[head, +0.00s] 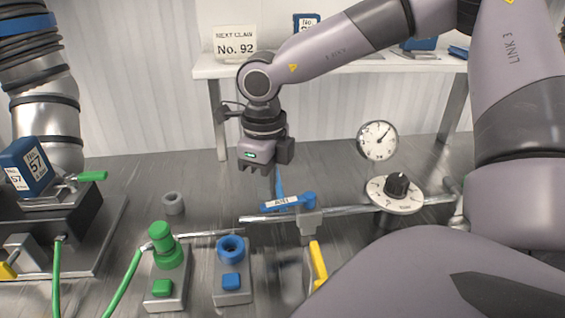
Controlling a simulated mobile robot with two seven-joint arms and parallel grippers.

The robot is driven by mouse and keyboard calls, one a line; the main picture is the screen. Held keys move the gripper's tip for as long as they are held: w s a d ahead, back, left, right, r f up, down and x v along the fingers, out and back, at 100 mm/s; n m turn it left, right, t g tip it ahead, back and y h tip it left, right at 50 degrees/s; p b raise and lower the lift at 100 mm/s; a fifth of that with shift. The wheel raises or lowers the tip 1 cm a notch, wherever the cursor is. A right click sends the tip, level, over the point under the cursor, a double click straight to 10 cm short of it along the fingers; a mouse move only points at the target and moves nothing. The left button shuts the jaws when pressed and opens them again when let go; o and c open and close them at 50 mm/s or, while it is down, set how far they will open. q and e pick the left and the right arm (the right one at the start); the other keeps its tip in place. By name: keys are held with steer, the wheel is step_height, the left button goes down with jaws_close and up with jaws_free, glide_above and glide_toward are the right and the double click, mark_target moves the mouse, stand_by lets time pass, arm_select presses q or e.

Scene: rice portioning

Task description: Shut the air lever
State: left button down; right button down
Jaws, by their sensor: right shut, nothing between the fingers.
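The blue lever (289,203) with a white label sits on a horizontal metal pipe (350,212) in the middle of the head view. The label's lettering is too small to read surely. A blue stem rises from the lever toward my right gripper. My right gripper (262,168) comes down from above, shut and empty, just above and left of the stem. I cannot tell whether it touches the stem. My left gripper is not in view.
A dial gauge (377,140) and a black knob (397,186) stand to the right. A yellow handle (318,262) is below the lever. A blue No. 57 box (27,167) is at left.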

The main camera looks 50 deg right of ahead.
steer(key=shift+s+a+f+b, duration=0.1)
steer(key=shift+s+a+b, duration=0.5)
steer(key=shift+s, duration=0.3)
steer(key=shift+a, duration=0.1)
steer(key=shift+s+a+b, duration=0.2)
steer(key=shift+s+b, duration=0.05)
steer(key=shift+s, duration=0.25)
steer(key=shift+s+a+b, duration=0.2)
steer(key=shift+s+b, duration=0.05)
steer(key=shift+s, duration=0.35)
